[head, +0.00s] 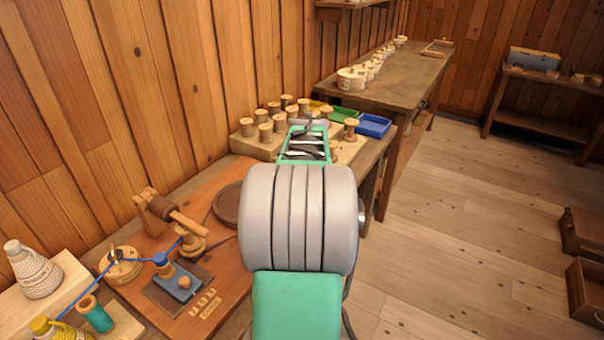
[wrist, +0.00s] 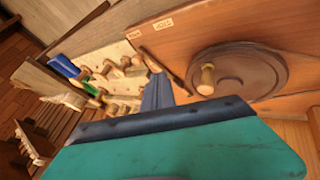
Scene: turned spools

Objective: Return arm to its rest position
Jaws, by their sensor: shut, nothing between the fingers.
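My arm rises through the middle of the head view, with a green link, a large grey ribbed joint and a green framed part beyond it. The joint hides much of the bench behind it. My gripper (wrist: 157,92) shows in the wrist view as narrow blue-grey fingers past a teal housing; they are shut and empty. It is clear of the round dark dish (wrist: 238,75), on which a small wooden spool (wrist: 206,80) stands upright. In the head view the dish (head: 228,204) is partly hidden behind my arm.
A wooden rack (head: 248,142) of several spools stands by the wall, beside a green tray (head: 343,115) and a blue tray (head: 374,125). A winding device (head: 165,212) and blue thread are at left. Open floor (head: 450,240) lies at right.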

